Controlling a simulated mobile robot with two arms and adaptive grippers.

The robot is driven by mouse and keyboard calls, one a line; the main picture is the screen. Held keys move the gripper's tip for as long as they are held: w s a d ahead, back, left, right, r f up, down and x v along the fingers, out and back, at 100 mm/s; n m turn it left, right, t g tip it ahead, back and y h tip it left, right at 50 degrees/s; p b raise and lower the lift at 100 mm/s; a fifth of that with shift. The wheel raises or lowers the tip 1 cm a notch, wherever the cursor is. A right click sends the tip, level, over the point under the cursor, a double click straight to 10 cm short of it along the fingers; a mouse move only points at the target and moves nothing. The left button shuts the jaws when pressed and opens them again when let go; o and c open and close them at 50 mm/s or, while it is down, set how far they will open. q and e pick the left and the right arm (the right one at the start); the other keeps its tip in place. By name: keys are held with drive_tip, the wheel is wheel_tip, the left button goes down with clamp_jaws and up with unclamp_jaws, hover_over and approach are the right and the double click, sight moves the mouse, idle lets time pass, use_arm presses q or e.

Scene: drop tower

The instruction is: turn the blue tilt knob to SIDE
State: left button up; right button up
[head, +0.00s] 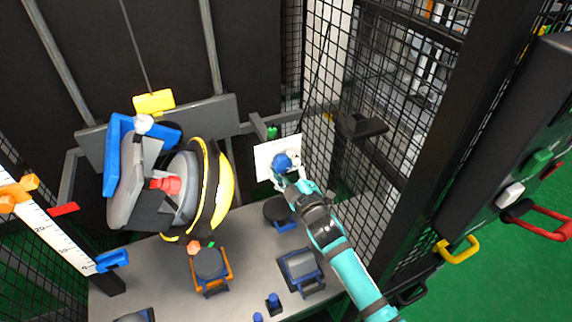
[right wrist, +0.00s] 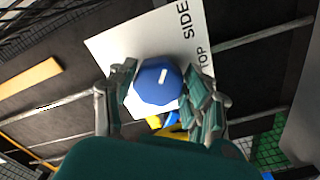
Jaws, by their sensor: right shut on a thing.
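The blue tilt knob (right wrist: 157,84) is faceted, with a short white mark on its face. It sits on a white plate (right wrist: 120,48) printed with SIDE (right wrist: 185,20) and TOP (right wrist: 203,62). The mark slants to the upper right in the right wrist view; I cannot tell which label it lines up with. My right gripper (right wrist: 158,98) is shut on the knob, one finger on each side. In the head view the knob (head: 282,161) shows at the tip of my right gripper (head: 287,174), in front of the plate (head: 264,157). My left gripper is not in view.
A carriage with a black and yellow helmet (head: 222,190) hangs left of the knob. Mesh guarding (head: 398,150) stands close on the right of my arm. Below is a grey bench (head: 180,270) with an orange-framed pad (head: 211,264) and blue-framed pads (head: 301,267).

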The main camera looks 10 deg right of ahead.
drive_tip(key=shift+f+m+p, duration=0.1)
drive_tip(key=shift+m+p, duration=0.2)
drive_tip(key=shift+m, duration=0.8)
drive_tip(key=o, duration=1.1)
drive_tip(key=shift+o, duration=0.2)
drive_tip(key=s+d, duration=0.2)
drive_tip(key=s, duration=1)
drive_tip(key=shift+d, duration=0.15)
